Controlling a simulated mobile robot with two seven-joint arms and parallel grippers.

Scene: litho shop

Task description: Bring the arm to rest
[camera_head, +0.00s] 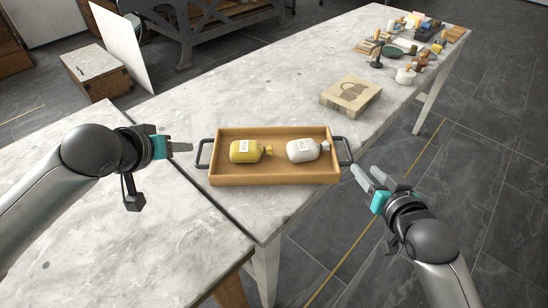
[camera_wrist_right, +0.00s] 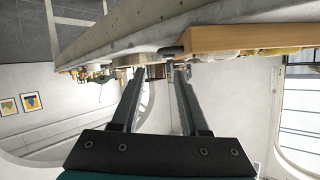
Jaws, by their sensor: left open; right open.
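My left gripper (camera_head: 181,147) is over the table, just left of the wooden tray's left handle, with its fingers pointing right. My right gripper (camera_head: 366,175) is off the table's right edge, near the tray's right handle, with its fingers pointing up and left. In the right wrist view its two fingers (camera_wrist_right: 158,70) stand apart with nothing between them. The wooden tray (camera_head: 275,179) sits on the table and has dark handles at both ends.
A beige box (camera_head: 351,96) lies on the long marble-topped table (camera_head: 240,95) behind the tray. Several small tools and jars stand at the far end around a dark green dish (camera_head: 392,51). A white panel (camera_head: 119,46) leans at the back left. Dark floor lies open at right.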

